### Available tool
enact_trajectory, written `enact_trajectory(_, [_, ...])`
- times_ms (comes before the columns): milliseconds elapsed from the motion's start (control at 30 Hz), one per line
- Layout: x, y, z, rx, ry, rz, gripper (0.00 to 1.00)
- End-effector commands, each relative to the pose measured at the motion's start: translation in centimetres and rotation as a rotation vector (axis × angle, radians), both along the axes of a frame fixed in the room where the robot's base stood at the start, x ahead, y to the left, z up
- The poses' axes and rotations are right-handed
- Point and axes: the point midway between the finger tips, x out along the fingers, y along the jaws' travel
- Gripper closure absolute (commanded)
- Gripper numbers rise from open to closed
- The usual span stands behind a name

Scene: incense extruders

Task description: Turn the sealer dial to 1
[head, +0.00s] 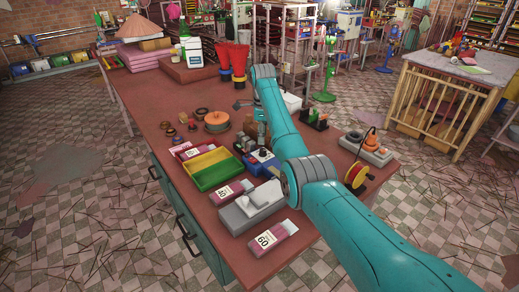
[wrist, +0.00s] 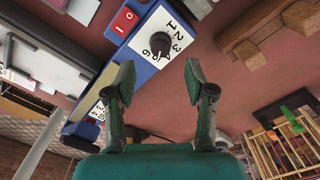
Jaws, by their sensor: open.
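The sealer (head: 263,166) is a blue box near the middle of the red-brown bench. In the wrist view its white panel carries a dark round dial (wrist: 160,43) ringed by the numbers 1 to 6. A red switch (wrist: 124,19) is beside the dial. I cannot tell for sure which number the dial's pointer marks. My gripper (wrist: 159,85) is open and empty, its two green fingertips spread apart. The dial appears beyond the gap between them, with no visible contact. In the head view my gripper is close above the sealer, partly hidden by my arm.
Yellow and green trays (head: 212,167), pink-and-white labelled packs (head: 272,238) and a grey device (head: 252,207) crowd the near bench. A black rack (head: 314,119) and a grey block with an orange-topped item (head: 367,149) are to the right.

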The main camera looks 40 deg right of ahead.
Motion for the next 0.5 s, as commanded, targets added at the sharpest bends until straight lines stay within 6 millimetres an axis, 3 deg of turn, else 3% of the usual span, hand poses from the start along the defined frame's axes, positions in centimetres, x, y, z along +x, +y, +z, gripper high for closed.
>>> enact_trajectory(200, [-0.1,0.0,-3.9,0.001,0.002,0.0,0.46])
enact_trajectory(500, [0.0,0.0,-6.5,0.001,0.001,0.0,0.46])
